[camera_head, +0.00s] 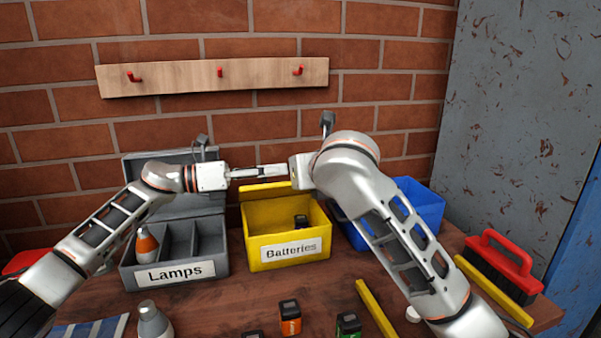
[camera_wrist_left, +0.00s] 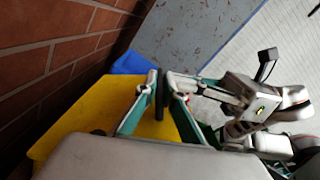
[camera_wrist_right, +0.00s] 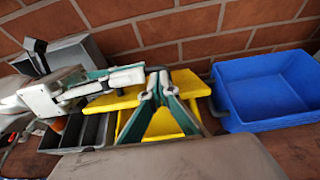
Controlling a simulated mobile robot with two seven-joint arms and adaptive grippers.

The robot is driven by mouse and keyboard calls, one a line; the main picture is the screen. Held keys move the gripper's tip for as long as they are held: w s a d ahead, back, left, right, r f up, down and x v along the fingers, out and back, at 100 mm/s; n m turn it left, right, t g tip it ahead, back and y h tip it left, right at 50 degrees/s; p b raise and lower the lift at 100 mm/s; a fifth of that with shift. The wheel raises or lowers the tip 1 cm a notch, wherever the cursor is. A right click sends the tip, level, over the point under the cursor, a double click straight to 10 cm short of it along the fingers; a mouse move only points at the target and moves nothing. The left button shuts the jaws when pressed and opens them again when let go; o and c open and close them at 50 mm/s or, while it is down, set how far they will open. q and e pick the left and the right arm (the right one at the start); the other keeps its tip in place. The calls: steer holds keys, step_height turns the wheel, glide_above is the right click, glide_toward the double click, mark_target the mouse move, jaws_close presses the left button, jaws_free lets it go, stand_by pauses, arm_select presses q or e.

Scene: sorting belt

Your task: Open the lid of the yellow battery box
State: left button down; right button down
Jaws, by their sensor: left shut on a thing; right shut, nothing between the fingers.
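The yellow battery box (camera_head: 318,238) stands mid-table behind its "Batteries" label. Its top is uncovered at the front and a dark battery (camera_head: 301,221) shows inside. The yellow lid (camera_head: 268,189) shows at the box's back; the arms partly hide it and its exact tilt is unclear. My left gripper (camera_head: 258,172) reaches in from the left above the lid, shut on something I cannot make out. My right gripper (camera_wrist_right: 157,82) is shut and empty, over the yellow box. The two grippers' fingertips meet or overlap; yellow surface (camera_wrist_left: 85,120) fills much of the left wrist view.
A grey "Lamps" box (camera_head: 215,268) with its lid up stands left. A blue bin (camera_head: 428,207) stands right and a red-handled brush (camera_head: 500,262) farther right. Loose batteries, including an orange one (camera_head: 290,317), lie in front. The brick wall is close behind.

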steer(key=shift+w, duration=0.15)
arm_select(q)
steer(key=shift+r, duration=0.1)
arm_select(e)
steer(key=shift+w+a+r, duration=0.2)
steer(key=shift+w+r, duration=0.3)
steer(key=shift+w, duration=0.15)
arm_select(q)
steer(key=shift+s+d, duration=0.1)
arm_select(e)
steer(key=shift+d, duration=0.1)
steer(key=shift+w, duration=0.1)
arm_select(q)
steer(key=c, duration=2.2)
jaws_free()
arm_select(e)
steer(key=shift+f, duration=0.1)
arm_select(q)
steer(key=shift+o, duration=0.2)
steer(key=shift+a, duration=0.2)
arm_select(e)
steer(key=shift+f, duration=0.1)
